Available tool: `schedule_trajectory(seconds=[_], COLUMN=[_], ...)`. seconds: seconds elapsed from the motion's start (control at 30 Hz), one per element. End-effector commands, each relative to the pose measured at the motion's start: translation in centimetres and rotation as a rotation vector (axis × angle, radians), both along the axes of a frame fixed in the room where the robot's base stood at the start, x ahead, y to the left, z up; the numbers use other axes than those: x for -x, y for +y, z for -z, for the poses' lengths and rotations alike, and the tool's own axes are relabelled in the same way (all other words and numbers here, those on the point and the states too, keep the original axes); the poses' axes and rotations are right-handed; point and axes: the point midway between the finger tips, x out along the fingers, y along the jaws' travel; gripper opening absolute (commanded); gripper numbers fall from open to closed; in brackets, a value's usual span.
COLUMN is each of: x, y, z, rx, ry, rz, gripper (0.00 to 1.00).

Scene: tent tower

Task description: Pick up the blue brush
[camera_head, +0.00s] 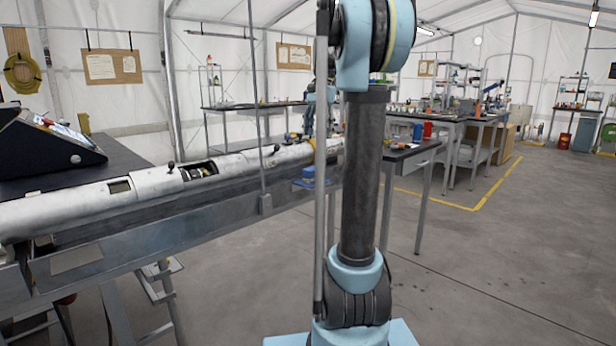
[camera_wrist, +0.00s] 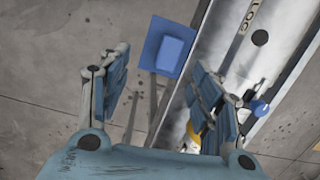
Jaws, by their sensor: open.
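A blue block (camera_wrist: 171,50), which may be the blue brush, rests on a darker blue square plate (camera_wrist: 151,42) at the upper middle of the wrist view. No bristles or handle can be made out. In the head view a small blue item (camera_head: 309,171) sits on a blue plate (camera_head: 303,183) beside the bench, just left of my arm. My gripper (camera_wrist: 158,82) is open and empty in the wrist view. The block lies beyond the fingertips, between their directions, and nothing touches it.
A long metal tube (camera_head: 130,185) lies along the bench at left. In the wrist view the pale tube (camera_wrist: 245,60) and a blue knob (camera_wrist: 260,106) are near the right finger. A black-topped table (camera_head: 405,152) stands behind my arm. The floor at right is clear.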

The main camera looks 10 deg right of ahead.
Motion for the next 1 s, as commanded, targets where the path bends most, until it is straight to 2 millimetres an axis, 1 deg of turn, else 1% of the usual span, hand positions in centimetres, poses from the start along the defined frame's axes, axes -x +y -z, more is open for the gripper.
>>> schedule_trajectory(seconds=[0.03,0.13,0.23,0.33,0.47,0.8,1.0], x=[-1.0,-2.2,-2.8,-3.0,-2.8,-2.2,-1.9], y=[-0.2,-0.3,-0.2,0.1,0.7,1.8,2.1], z=[-0.4,-0.9,-1.1,-0.5,1.4,7.4,10.1], rx=[-0.002,-0.004,-0.006,-0.006,-0.005,-0.005,-0.005], ry=[0.009,0.021,0.028,0.03,0.029,0.029,0.029], rz=[0.018,0.048,0.063,0.064,0.058,0.054,0.053], gripper=[0.58,0.58,0.58,0.58,0.58,0.58,0.58])
